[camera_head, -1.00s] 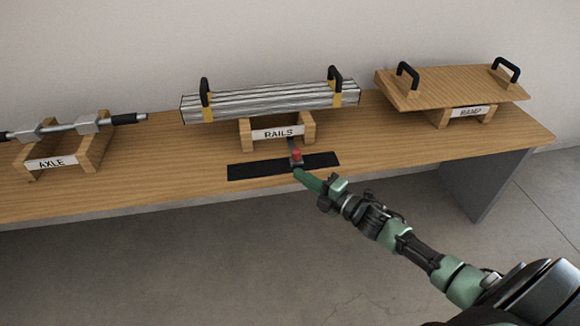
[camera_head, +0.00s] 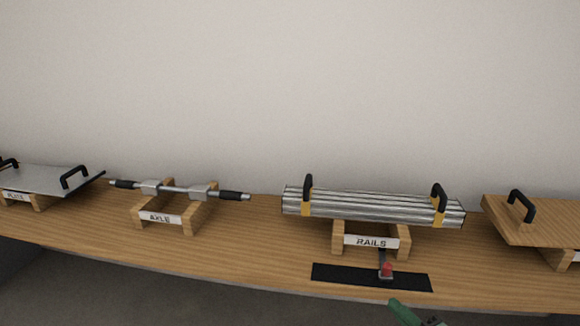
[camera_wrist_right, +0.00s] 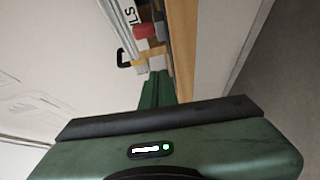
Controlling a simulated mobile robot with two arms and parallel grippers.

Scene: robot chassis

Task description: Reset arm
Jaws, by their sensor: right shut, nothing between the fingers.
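My right gripper (camera_head: 404,312) shows only in part at the bottom edge of the head view, green, shut and empty. Its green fingers also show in the right wrist view (camera_wrist_right: 157,92), closed together. It is just in front of the workbench (camera_head: 265,262), apart from a small tool with a red part (camera_head: 386,269) that lies on a black mat (camera_head: 340,275). The red part also shows beyond the fingertips in the right wrist view (camera_wrist_right: 147,31). My left gripper is not in view.
On the bench, labelled wooden cradles hold a bundle of metal rails (camera_head: 370,206), an axle (camera_head: 176,190), a wooden ramp (camera_head: 545,222) and a grey plate (camera_head: 45,178). A plain wall (camera_head: 290,80) stands behind. Bare bench top shows left of the mat.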

